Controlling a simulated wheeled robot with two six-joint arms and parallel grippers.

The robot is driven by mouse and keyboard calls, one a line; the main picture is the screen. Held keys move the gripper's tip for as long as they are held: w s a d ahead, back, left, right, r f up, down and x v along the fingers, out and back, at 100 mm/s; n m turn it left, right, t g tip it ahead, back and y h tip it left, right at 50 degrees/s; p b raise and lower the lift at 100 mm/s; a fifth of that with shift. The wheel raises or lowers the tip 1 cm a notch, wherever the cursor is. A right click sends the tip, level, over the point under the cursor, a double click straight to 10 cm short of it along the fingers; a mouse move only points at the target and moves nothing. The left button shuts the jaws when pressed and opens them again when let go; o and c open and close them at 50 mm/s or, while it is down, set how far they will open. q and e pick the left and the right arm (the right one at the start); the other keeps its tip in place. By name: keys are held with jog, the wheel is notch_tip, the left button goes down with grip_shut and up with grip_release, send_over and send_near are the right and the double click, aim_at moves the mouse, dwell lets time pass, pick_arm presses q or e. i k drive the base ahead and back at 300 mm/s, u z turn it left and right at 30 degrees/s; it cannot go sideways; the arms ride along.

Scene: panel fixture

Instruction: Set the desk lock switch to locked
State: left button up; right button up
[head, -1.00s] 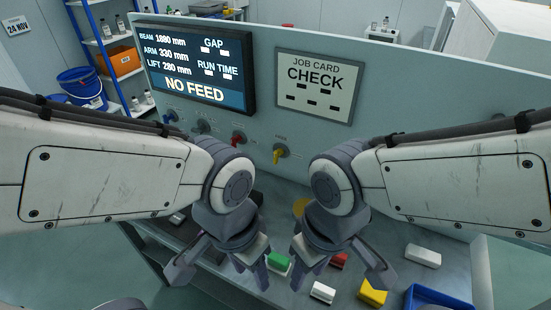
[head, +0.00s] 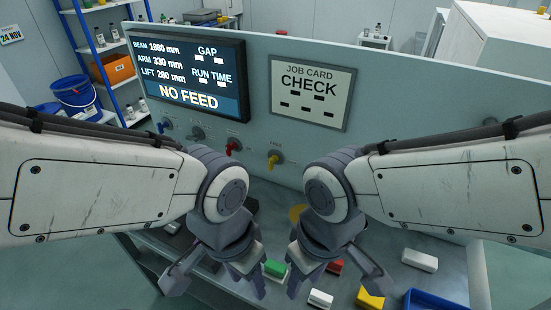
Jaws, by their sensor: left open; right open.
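A row of small switches is set along the lower part of the upright panel (head: 400,130): a blue one (head: 163,127), a dark grey one (head: 197,133), a red one (head: 233,146) and a yellow one (head: 273,161). Their labels are too small to read, so I cannot tell which is the desk lock switch or how it is set. My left gripper (head: 215,280) is open and empty over the desk, low and in front of the panel. My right gripper (head: 337,284) is open and empty beside it. Both are apart from the switches.
A screen (head: 190,75) reads NO FEED; a job card (head: 311,92) reads CHECK. Green (head: 275,269), red (head: 335,266), white (head: 320,298) and yellow (head: 369,299) blocks and a blue tray (head: 432,299) are on the desk. Another white block (head: 420,260) lies right.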

aim_at(274, 158)
jog(key=z, duration=0.5)
jog(key=k, duration=1.05)
jog(key=u, duration=0.65)
jog(key=i, duration=1.35)
jog(key=z, duration=0.4)
